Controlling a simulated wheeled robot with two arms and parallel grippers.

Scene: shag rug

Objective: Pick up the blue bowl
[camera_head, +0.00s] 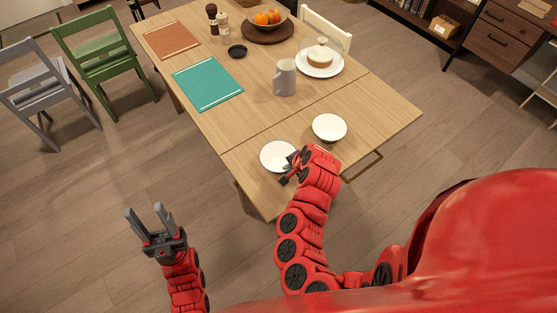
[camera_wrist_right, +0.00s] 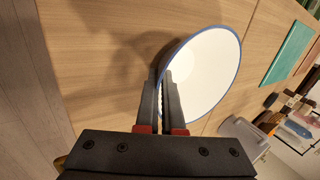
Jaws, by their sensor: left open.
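The blue bowl (camera_head: 275,154), white inside, is near the table's front left corner. In the right wrist view the blue bowl (camera_wrist_right: 212,75) shows a blue rim and a shadow on the wood beside it. My right gripper (camera_head: 288,168) is at the bowl's right edge. In the wrist view its fingers (camera_wrist_right: 161,85) are close together with the bowl's rim between them, one finger inside and one outside. I cannot tell whether the bowl is clear of the table. My left gripper (camera_head: 143,208) is open and empty, off the table's left side above the floor.
A second white bowl (camera_head: 329,127) stands just right of the blue bowl. A grey pitcher (camera_head: 285,77), a cake on a plate (camera_head: 319,65) and a teal mat (camera_head: 207,87) lie farther back. Green (camera_head: 97,50) and grey (camera_head: 42,85) chairs stand at left.

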